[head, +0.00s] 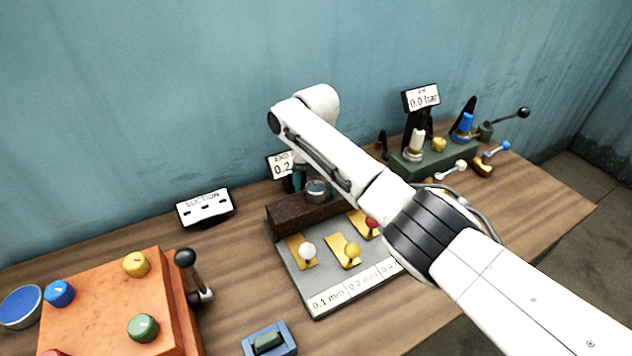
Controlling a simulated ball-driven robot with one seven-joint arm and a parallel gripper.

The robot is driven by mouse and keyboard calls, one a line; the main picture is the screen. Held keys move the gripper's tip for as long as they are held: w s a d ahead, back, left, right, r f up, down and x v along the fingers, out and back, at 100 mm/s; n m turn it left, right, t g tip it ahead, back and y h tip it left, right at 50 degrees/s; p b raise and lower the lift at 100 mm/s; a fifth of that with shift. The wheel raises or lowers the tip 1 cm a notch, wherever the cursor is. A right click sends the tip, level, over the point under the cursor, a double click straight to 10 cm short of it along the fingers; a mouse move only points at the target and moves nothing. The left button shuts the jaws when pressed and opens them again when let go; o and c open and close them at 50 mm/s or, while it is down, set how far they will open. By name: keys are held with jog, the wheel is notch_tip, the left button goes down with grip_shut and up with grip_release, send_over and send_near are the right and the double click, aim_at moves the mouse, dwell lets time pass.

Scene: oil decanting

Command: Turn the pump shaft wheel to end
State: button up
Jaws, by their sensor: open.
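No part in the head view is clearly recognisable as the pump shaft wheel. A small grey round part (316,189) sits on a dark brown block (290,213) in the middle of the table, partly beside my arm. I cannot tell whether it is the wheel. A blue disc with a silver rim (20,307) stands at the far left edge, beside an orange box, and is also not clearly a wheel. My arm crosses from the lower right to the centre and bends there. My gripper does not show.
The orange box (100,300) carries coloured knobs and a black-ball lever (185,258). A grey plate (300,288) with gold tabs lies centrally. A green valve block (435,162) stands at the back right. A suction sign (205,207) is near the wall. Bare wood lies between box and plate.

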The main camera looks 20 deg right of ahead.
jog(key=c, duration=1.1)
jog(key=shift+o, duration=0.2)
jog(key=shift+m, duration=0.3)
